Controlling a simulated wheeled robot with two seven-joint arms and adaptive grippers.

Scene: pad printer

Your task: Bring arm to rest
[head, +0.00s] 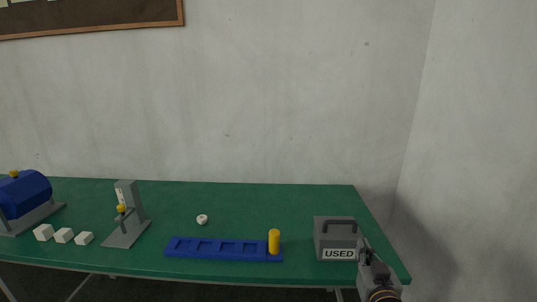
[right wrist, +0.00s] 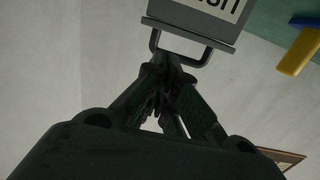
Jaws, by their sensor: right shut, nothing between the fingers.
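My right gripper (head: 365,247) is at the lower right of the head view, in front of the right side of the grey box marked USED (head: 321,238). In the right wrist view its fingers (right wrist: 172,68) are closed together with nothing between them. The box (right wrist: 205,18) and its handle show just beyond the fingertips in that view. I cannot tell whether the fingertips touch the handle. My left gripper is not in view.
A blue tray (head: 190,252) with a yellow cylinder (head: 274,241) stands left of the box on the green table (head: 270,205). A grey stand (head: 125,232), white blocks (head: 63,235), a small white ring (head: 202,219) and a blue drum (head: 25,192) are farther left.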

